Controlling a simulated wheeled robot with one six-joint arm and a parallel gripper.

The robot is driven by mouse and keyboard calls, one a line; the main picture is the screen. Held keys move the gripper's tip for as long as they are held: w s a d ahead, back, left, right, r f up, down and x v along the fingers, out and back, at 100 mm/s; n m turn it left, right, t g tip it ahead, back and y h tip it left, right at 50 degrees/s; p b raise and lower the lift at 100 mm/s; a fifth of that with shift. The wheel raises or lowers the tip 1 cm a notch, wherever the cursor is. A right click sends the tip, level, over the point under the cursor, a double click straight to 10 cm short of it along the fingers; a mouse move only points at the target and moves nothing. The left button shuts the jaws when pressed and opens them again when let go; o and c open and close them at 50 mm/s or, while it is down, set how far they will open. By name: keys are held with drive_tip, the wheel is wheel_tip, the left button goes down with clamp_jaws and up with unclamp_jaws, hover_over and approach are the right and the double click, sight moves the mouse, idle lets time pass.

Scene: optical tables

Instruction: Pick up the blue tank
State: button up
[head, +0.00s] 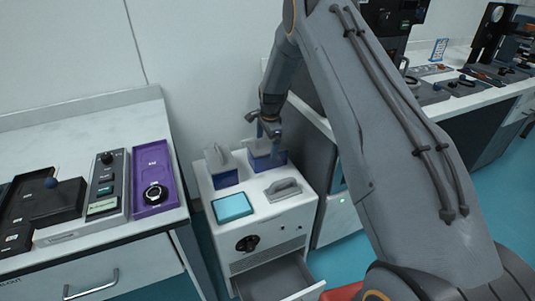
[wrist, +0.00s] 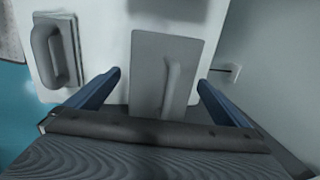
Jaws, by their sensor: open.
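A blue tank (head: 268,162) stands at the back right of a small white cabinet top, with a grey handled plate (wrist: 181,50) over it. My gripper (head: 268,137) is just above this tank, pointing down. In the wrist view my gripper (wrist: 159,79) is open, with its blue fingers apart on either side of the plate and its upright handle. I cannot tell whether the fingers touch anything. A second blue tank (head: 224,180) stands at the back left of the cabinet, with a grey piece on top. The sides of the tank below my gripper are partly hidden.
A teal pad (head: 233,207) and a loose grey handled plate (head: 283,190) lie at the front of the white cabinet (head: 264,212). An open drawer (head: 277,281) juts out below. A wall is close behind. A bench with a purple tray (head: 153,178) stands left.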

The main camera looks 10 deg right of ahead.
drive_tip(key=shift+w+f, duration=0.15)
drive_tip(key=shift+f, duration=0.7)
drive_tip(key=c, duration=1.2)
drive_tip(key=shift+o, duration=0.2)
drive_tip(key=shift+r, duration=0.1)
